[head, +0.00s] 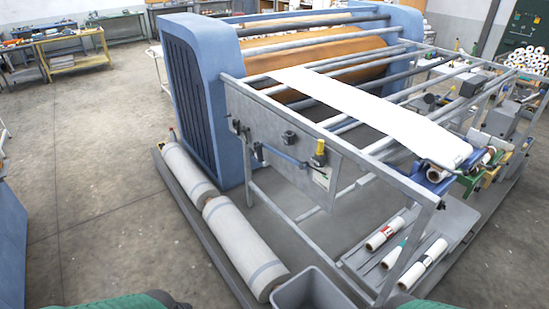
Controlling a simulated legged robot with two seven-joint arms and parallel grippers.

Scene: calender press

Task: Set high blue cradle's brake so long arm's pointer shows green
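A blue cradle (437,174) sits high at the right end of the grey frame, under the end of the white web (365,108). A grey plate (300,163) on the frame's near side carries a long dark arm (283,156), a black knob (289,138) and a yellow-topped knob (319,150). A small label with some green (321,178) is below the yellow-topped knob. The pointer and its reading are too small to tell. Which knob is the brake cannot be told. Neither gripper is in view; only green parts, likely mine, show at the bottom edge.
The blue press (205,90) stands behind the frame. White rolls (243,245) lie along its near left side, by a grey bin (310,290). Small rolls (387,232) lie on a low tray at right. Open floor (90,190) is at left.

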